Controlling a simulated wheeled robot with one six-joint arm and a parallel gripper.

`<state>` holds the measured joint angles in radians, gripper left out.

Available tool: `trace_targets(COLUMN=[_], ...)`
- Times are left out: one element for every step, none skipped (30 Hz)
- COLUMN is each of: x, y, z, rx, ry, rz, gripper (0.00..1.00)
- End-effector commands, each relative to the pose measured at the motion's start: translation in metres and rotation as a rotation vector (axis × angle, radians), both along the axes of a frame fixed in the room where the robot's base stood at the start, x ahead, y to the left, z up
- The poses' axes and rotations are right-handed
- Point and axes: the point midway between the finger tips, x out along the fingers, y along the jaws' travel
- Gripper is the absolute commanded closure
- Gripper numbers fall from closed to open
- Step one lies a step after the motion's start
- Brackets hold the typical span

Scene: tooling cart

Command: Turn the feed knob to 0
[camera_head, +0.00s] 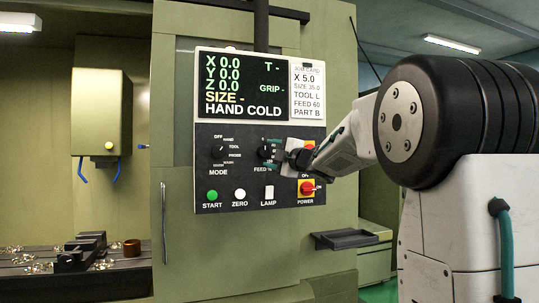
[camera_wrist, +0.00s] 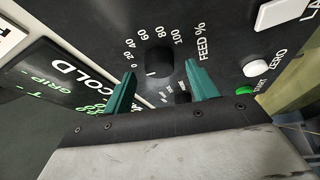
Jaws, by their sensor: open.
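The black feed knob (camera_wrist: 158,61) sits on the dark panel, ringed by numbers from 0 to 100 beside the label FEED %. A small light mark shows low on the knob's face; I cannot tell its exact setting. In the head view the knob (camera_head: 264,152) is partly hidden by my gripper (camera_head: 277,151). In the wrist view my gripper (camera_wrist: 161,73) is open, with one teal finger on each side of the knob. I cannot tell whether either finger touches it.
The mode knob (camera_head: 218,152) is left of the feed knob. Below are the green start button (camera_head: 212,194), white zero button (camera_head: 240,194) and lamp switch (camera_head: 268,193). A red power switch (camera_head: 307,187) is at lower right. The display (camera_head: 243,86) is above.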

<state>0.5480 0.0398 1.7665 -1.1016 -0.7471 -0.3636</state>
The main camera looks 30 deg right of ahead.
Motion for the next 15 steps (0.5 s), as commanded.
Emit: trace_targets(x=[-0.01,-0.015,-0.023,-0.028,-0.033,-0.039,-0.043,-0.047,-0.051,-0.054,-0.056,-0.058,-0.059,-0.06,-0.06], y=[-0.001,-0.002,-0.003,-0.003,-0.003,-0.004,-0.005,-0.005,-0.005,-0.005,-0.006,-0.006,-0.006,-0.006,-0.006], z=[-0.001,-0.001,-0.002,-0.003,-0.003,-0.004,-0.005,-0.006,-0.006,-0.007,-0.007,-0.007,-0.008,-0.008,-0.008], rx=[0.0,-0.001,-0.001,-0.001,-0.001,-0.001,-0.001,-0.001,-0.001,-0.001,-0.001,-0.001,0.0,0.0,0.0], ry=[-0.001,-0.002,-0.001,-0.001,-0.002,-0.001,-0.001,-0.001,0.0,0.0,0.0,0.0,0.0,0.0,0.0], rz=[-0.001,-0.001,-0.002,-0.002,-0.001,-0.001,-0.002,-0.001,0.0,0.001,0.001,0.001,0.0,0.0,0.001], gripper=[0.42,0.42,0.42,0.42,0.42,0.42,0.42,0.42,0.42,0.42,0.42,0.42,0.42,0.42,0.42])
